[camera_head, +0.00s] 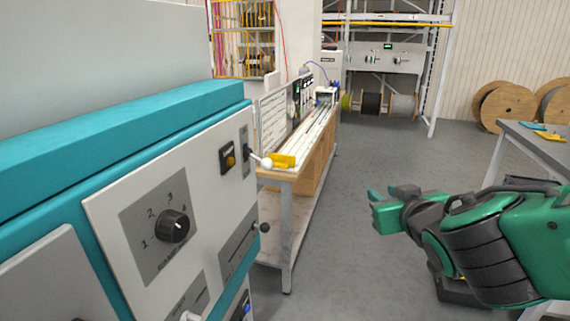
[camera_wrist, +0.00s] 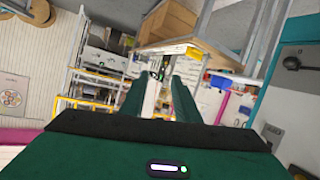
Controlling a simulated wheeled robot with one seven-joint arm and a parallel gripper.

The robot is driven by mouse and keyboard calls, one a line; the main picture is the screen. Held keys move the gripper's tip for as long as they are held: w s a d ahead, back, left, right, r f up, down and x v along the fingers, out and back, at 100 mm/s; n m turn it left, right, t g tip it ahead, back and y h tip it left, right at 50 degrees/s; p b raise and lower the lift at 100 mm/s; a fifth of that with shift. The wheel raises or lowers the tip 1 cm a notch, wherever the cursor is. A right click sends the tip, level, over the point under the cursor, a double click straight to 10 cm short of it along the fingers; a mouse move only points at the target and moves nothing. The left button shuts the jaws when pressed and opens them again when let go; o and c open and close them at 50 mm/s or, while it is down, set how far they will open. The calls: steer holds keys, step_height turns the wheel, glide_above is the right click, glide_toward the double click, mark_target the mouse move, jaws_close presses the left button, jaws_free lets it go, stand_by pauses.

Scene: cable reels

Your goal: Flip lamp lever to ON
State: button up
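The teal machine's light front panel (camera_head: 110,215) fills the left of the head view. A lever with a white ball end (camera_head: 266,162) sticks out from a slot near its upper right edge, beside a small black switch or lamp unit with a yellow part (camera_head: 227,157). Its label is too small to read. A dark-ended lever (camera_head: 264,228) sits lower. I cannot tell for sure which is the lamp lever. My gripper (camera_head: 384,207) is right of the panel, well apart from both levers. In the wrist view its two fingers (camera_wrist: 160,97) are apart with nothing between them.
A numbered rotary knob (camera_head: 173,226) is on the panel. A workbench with a yellow item (camera_head: 283,161) stands behind the machine. A grey table (camera_head: 540,145) is at right, wooden reels (camera_head: 503,105) behind it. The floor between panel and gripper is clear.

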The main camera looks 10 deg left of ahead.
steer(key=s+a+r+n+y, duration=0.2)
steer(key=a+y, duration=0.1)
steer(key=a, duration=0.3)
steer(key=s+a+r+n+y, duration=0.1)
steer(key=s+a+y, duration=0.15)
steer(key=a, duration=0.35)
steer(key=n+y, duration=0.2)
steer(key=y, duration=0.1)
glide_toward(270, 166)
steer(key=w, duration=0.1)
steer(key=x, duration=1.1)
steer(key=shift+s+a, duration=0.2)
steer(key=shift+s, duration=0.05)
